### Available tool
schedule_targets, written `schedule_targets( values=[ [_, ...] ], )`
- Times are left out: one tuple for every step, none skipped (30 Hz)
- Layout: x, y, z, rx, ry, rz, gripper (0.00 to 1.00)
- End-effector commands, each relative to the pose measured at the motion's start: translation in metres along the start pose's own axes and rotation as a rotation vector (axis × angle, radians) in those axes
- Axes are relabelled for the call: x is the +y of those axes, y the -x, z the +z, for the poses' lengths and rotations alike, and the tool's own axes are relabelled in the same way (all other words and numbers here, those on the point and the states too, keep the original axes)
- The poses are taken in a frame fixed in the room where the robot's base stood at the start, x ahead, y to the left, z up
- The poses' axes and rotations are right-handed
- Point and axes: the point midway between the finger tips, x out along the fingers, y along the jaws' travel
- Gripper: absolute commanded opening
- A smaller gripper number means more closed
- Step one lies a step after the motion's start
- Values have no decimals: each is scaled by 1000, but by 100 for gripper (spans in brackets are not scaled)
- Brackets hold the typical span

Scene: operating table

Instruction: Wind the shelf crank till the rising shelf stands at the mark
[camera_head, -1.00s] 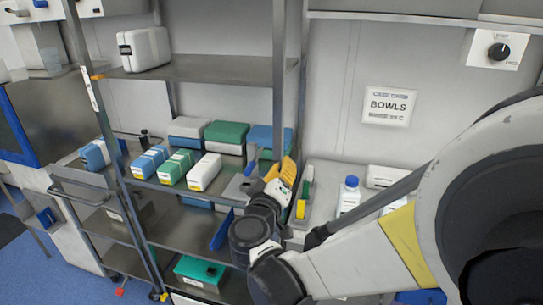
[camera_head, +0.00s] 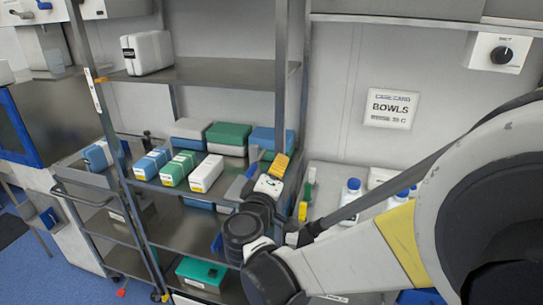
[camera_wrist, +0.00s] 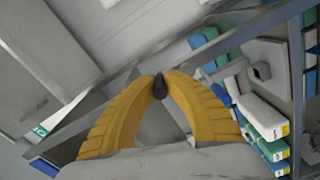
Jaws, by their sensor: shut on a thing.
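My gripper (camera_head: 279,166) is at the right front post of the steel rack, its yellow fingers pointing up. In the wrist view the fingers (camera_wrist: 159,84) are closed on a small dark knob (camera_wrist: 159,90), which looks like the crank's handle. The crank's arm is hidden. The upper shelf (camera_head: 205,73) holds a white case. An orange marker (camera_head: 100,79) sits at its left end, by a pale strip (camera_head: 96,96) on the left post. I cannot tell whether this shelf is the rising one or whether it stands at the mark.
A lower shelf carries several blue, green and white boxes (camera_head: 206,173). White bottles (camera_head: 349,194) stand on the bench to the right, close behind my arm. A BOWLS card (camera_head: 391,108) and a dial (camera_head: 502,55) are on the wall.

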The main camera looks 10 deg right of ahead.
Motion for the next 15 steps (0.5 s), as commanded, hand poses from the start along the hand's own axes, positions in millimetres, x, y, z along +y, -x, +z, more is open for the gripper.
schedule_targets(
  values=[
    [0,0,-3,2,42,0,0],
    [0,0,-4,2,71,0,0],
    [0,0,-6,3,109,0,0],
    [0,0,-8,3,138,0,0],
    [-1,0,-9,3,166,0,0],
    [-1,0,-11,3,204,0,0],
    [-1,0,-12,3,233,0,0],
    [-2,0,-13,3,261,0,0],
    [-2,0,-15,2,299,0,0],
    [-2,0,-16,2,328,1,0],
    [-3,0,-17,2,356,1,0],
    [-3,0,-18,2,394,1,0],
    [-4,0,-19,2,422,1,0],
    [-4,0,-20,2,451,1,0],
    [-5,0,-22,2,488,1,0]
  ],
)
